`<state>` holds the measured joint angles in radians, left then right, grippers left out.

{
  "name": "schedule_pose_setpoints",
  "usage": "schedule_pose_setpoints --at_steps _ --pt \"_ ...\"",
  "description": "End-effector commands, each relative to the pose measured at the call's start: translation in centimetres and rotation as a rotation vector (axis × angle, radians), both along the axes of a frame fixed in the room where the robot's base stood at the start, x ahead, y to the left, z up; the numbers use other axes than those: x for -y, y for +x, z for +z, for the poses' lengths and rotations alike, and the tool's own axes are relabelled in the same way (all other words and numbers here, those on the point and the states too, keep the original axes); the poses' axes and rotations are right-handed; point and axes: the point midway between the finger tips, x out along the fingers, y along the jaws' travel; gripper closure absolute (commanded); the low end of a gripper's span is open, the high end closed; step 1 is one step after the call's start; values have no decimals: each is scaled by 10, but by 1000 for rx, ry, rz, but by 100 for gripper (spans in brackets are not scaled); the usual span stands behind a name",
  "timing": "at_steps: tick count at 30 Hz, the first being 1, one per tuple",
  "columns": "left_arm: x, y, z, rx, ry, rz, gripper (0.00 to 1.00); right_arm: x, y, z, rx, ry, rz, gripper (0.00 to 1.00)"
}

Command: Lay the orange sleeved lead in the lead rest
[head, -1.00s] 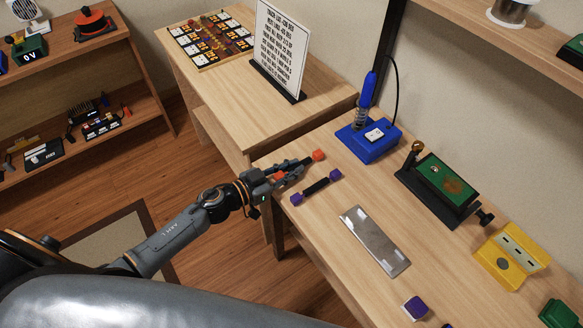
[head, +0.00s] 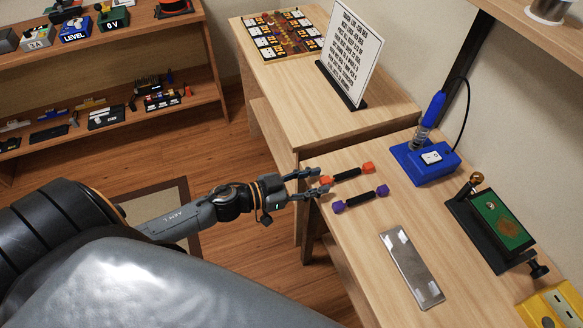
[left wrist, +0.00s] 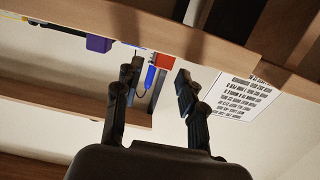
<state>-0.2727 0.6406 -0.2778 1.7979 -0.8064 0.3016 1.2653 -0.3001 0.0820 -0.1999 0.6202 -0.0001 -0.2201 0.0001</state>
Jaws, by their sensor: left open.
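The orange sleeved lead (head: 347,174), a dark bar with orange ends, lies at the left edge of the bench. My left gripper (head: 322,181) is open and empty at its near end, with the near orange end between or just beyond the fingertips. In the left wrist view an orange end (left wrist: 163,60) shows beyond the open fingers (left wrist: 157,77). I cannot tell whether they touch. A shallow grey metal tray (head: 411,268) lies on the bench to the right; I cannot tell if it is the lead rest. My right gripper is not in view.
A purple-ended lead (head: 360,199) lies close beside the orange one. A blue soldering iron stand (head: 425,163), a green board in a holder (head: 500,222) and a yellow box (head: 552,306) stand along the bench. Bare wood lies between the leads and the tray.

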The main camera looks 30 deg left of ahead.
Motion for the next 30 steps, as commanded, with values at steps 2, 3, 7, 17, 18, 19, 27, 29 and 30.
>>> schedule_pose_setpoints --at_steps 2,3,7,17,18,19,27,29,30 --pt "-10 -15 0 -4 2 -1 60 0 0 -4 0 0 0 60" --pt "-15 -21 1 -4 0 0 60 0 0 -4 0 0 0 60" --pt "-27 -37 6 -2 0 0 60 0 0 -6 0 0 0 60" --pt "-40 -52 11 1 0 0 60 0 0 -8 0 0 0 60" --pt "-41 -53 11 1 0 0 60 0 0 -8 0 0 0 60" --pt "-41 -52 11 1 0 0 60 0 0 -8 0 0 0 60" --pt "-68 -44 -33 -47 34 117 60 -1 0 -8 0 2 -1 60" --pt "-89 -43 -71 -96 65 204 60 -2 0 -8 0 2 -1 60" --pt "-104 -47 -103 -140 95 271 60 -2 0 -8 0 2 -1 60"
